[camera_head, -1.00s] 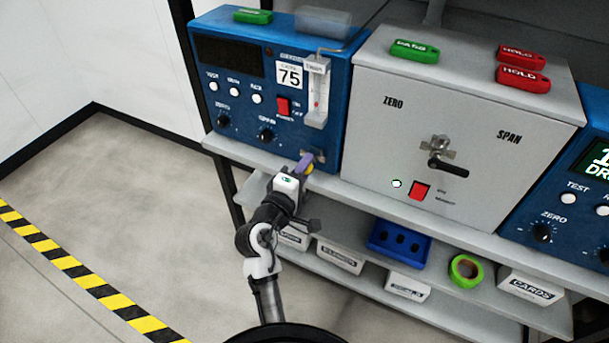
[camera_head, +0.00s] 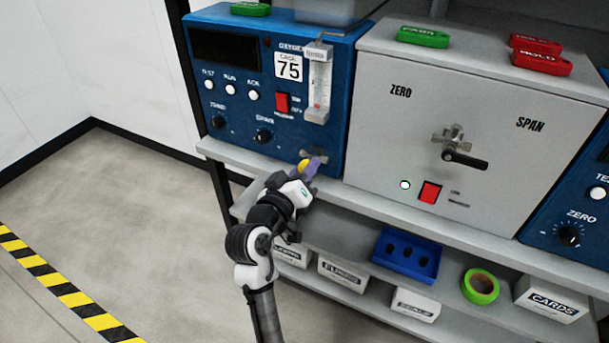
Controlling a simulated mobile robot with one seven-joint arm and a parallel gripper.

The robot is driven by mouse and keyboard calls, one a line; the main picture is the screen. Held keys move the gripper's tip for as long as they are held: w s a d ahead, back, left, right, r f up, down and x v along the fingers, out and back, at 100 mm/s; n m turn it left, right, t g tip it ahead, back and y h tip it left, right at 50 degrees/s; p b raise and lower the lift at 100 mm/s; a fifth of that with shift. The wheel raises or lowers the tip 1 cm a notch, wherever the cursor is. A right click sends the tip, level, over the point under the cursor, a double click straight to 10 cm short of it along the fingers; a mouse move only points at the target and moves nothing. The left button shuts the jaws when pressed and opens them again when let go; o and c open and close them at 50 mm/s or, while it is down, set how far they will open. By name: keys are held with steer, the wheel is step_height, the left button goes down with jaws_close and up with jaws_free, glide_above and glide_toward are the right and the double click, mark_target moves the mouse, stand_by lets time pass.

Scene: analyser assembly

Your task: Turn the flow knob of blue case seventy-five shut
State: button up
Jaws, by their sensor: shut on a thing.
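The blue case (camera_head: 235,90) stands on the upper shelf at the left and bears a white label (camera_head: 288,67) reading 75. A clear flow tube (camera_head: 318,82) is mounted on its front at the right, with a small red mark low inside. Below the tube, at the case's lower right, is a metal fitting (camera_head: 317,155).
A grey cabinet (camera_head: 400,135) marked ZERO and SPAN, with a black-handled lever (camera_head: 463,158), stands close to the right. The shelf edge (camera_head: 240,158) runs just below the case. Floor at left is clear.

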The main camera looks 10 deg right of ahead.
steer(key=shift+m, duration=0.6)
steer(key=o, duration=1)
